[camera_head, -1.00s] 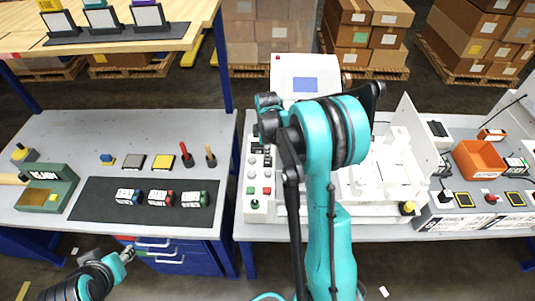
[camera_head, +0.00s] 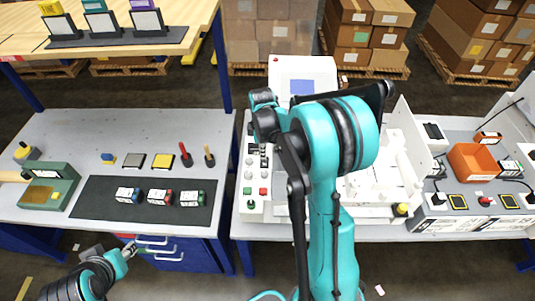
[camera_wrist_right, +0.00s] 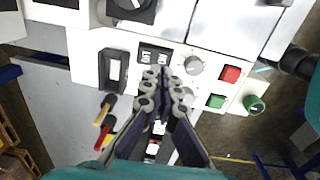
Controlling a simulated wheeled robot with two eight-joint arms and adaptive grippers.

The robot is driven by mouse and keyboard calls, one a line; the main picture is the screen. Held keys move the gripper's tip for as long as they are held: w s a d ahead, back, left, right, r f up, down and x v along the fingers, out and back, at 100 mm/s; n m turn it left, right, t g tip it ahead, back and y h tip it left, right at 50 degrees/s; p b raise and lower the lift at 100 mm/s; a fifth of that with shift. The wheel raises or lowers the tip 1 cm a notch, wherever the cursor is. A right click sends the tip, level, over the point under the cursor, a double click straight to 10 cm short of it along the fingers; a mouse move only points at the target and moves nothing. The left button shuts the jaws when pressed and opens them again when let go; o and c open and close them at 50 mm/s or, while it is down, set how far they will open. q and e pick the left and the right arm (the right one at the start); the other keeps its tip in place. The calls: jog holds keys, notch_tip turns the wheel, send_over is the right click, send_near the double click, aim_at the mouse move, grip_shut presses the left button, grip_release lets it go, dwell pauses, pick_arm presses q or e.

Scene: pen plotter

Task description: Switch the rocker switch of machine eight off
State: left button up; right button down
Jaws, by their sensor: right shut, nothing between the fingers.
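The white control panel of the middle machine (camera_head: 256,214) stands left of my right arm in the head view. In the right wrist view, a black switch block with pale marks (camera_wrist_right: 155,57) sits on the panel. A tall black-framed element (camera_wrist_right: 112,70) is left of it; I cannot tell which is the rocker switch, or its position. My right gripper (camera_wrist_right: 166,84) is shut and empty, its fingertips just below the block in the picture; contact is unclear. My left gripper (camera_head: 129,251) hangs low in front of the left table, its jaws too small to read. No machine number is legible.
Around the fingertips are a grey knob (camera_wrist_right: 193,66), a red button (camera_wrist_right: 230,74), a green button (camera_wrist_right: 216,101), a green knob (camera_wrist_right: 255,104) and a black rotary knob (camera_wrist_right: 132,8). The left table (camera_head: 70,135) carries a dark mat with several small blocks.

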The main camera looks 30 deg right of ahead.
jog(key=r, duration=0.2)
jog(key=s, duration=0.1)
jog(key=shift+d+r, duration=0.25)
jog(key=shift+r, duration=0.15)
pick_arm(q)
jog(key=shift+r+p, duration=0.45)
jog(key=shift+r, duration=0.25)
pick_arm(e)
notch_tip(320, 180, up, 7)
jog(key=a, duration=0.1)
jog(key=shift+s, duration=0.2)
jog(key=shift+a, duration=0.1)
